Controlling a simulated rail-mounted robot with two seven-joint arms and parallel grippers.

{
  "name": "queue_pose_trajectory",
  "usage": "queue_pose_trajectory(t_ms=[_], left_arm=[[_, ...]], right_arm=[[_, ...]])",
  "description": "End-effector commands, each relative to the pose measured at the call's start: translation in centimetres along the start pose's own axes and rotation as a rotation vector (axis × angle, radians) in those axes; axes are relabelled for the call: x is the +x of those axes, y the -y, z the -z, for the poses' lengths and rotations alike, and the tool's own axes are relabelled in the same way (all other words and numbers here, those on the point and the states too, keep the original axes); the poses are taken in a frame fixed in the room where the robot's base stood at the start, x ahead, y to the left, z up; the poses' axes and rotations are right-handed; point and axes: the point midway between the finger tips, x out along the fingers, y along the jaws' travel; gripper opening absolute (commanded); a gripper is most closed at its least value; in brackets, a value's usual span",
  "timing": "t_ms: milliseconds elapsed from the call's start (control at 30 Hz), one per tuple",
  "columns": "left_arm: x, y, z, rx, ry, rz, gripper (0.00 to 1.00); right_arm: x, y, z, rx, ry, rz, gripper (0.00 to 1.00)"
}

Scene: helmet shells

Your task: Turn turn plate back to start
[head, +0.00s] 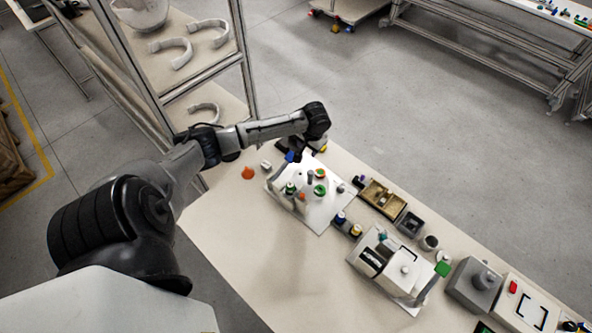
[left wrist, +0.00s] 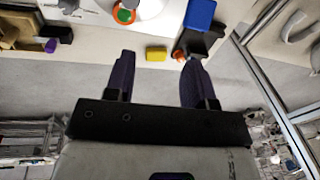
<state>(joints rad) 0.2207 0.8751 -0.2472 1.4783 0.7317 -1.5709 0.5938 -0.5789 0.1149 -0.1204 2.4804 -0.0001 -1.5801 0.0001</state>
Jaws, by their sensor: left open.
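A white square plate (head: 318,214) with green-topped, orange and grey upright parts stands on the bench; I take it to be the turn plate, but its turn angle is hard to read. Part of a white surface with a green and orange round piece (left wrist: 124,14) shows at the top of the left wrist view. My left gripper (head: 298,153) is at the plate's far corner, beside a blue block (head: 290,157). In the left wrist view its two fingers (left wrist: 158,68) are apart with nothing between them. The blue block (left wrist: 200,15) is ahead of the right-hand finger. My right gripper is not visible.
A yellow block (left wrist: 157,54) lies ahead of the fingers. A brown tray (head: 382,199), a white fixture (head: 404,268) and a grey box (head: 474,287) line the bench to the right. A shelf rack stands behind my arm. The near bench is clear.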

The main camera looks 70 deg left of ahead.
Motion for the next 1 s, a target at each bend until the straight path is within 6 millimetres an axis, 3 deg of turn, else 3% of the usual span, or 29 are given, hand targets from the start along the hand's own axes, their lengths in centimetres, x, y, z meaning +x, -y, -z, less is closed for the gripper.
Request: queue_pose_trajectory(t_ms=[133, 367, 1000], left_arm=[[-0.6, -2.3, -1.0, -0.051, 0.062, -0.127, 0.5], [0.2, -2.8, -1.2, -0.131, 0.08, -0.15, 0.5], [10.7, -4.4, -1.9, -0.132, 0.078, -0.146, 0.5]], right_arm=[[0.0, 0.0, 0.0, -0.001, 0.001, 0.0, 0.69], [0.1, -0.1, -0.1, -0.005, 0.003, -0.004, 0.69], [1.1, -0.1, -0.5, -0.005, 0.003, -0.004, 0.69]])
